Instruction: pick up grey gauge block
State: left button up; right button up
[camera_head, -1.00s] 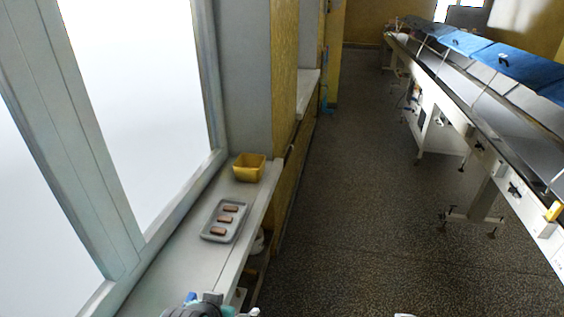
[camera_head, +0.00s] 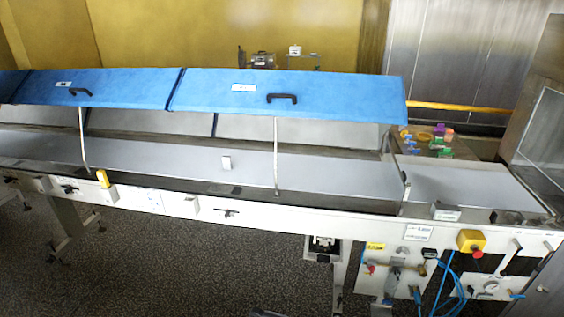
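A small pale grey block (camera_head: 226,163) stands upright on the grey belt (camera_head: 330,172) of the long machine, left of the middle of the view. It looks like the grey gauge block, though it is small in the picture. Neither of my grippers shows in this view.
Blue lids with black handles (camera_head: 285,87) are raised over the belt. A thin strut (camera_head: 276,155) stands right of the block. A yellow item (camera_head: 102,178) is on the front rail. Small coloured objects (camera_head: 430,140) lie at the back right. Speckled floor (camera_head: 180,265) is open in front.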

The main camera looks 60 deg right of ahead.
aim_at(227, 160)
jog(key=z, duration=2)
jog(key=i+j+z, duration=0.2)
jog(key=i+z, duration=0.2)
jog(key=i+j+z, duration=0.3)
jog(key=z, duration=0.15)
jog(key=i, duration=0.1)
